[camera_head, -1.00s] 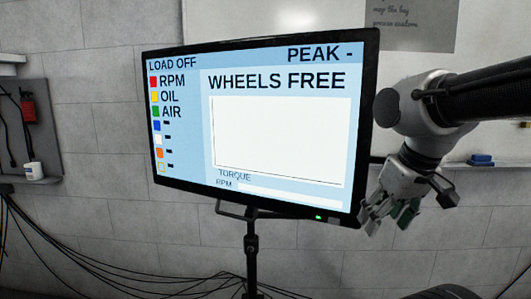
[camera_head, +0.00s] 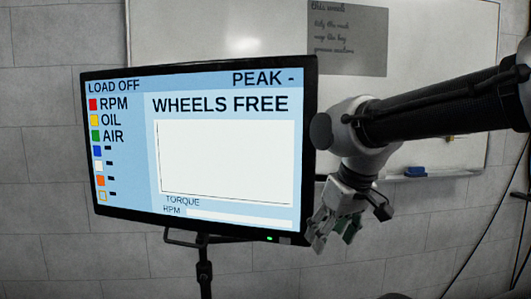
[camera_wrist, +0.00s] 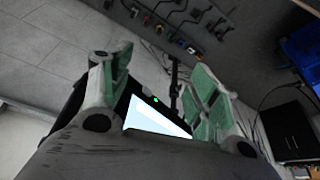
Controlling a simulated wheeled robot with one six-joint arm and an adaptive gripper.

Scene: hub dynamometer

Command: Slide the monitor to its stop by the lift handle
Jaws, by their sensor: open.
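The monitor (camera_head: 225,160) is a wide black-framed screen reading "WHEELS FREE", left of centre in the head view. A dark bracket-like handle (camera_head: 183,240) shows under its lower edge, above the post (camera_head: 204,275). I cannot tell for sure that it is the lift handle. My gripper (camera_head: 332,232) is open beside the monitor's lower right corner, pointing down, with nothing seen between its fingers. In the wrist view, my green-padded fingers (camera_wrist: 158,78) are spread, with part of the lit monitor (camera_wrist: 150,122) between and behind them. Whether they touch it is unclear.
A whiteboard (camera_head: 440,70) with a grey note (camera_head: 346,40) is on the wall behind. A blue item (camera_head: 415,171) lies on its ledge. The wrist view shows a tool panel (camera_wrist: 180,25), a blue object (camera_wrist: 305,45), a black box (camera_wrist: 288,130) and cables.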

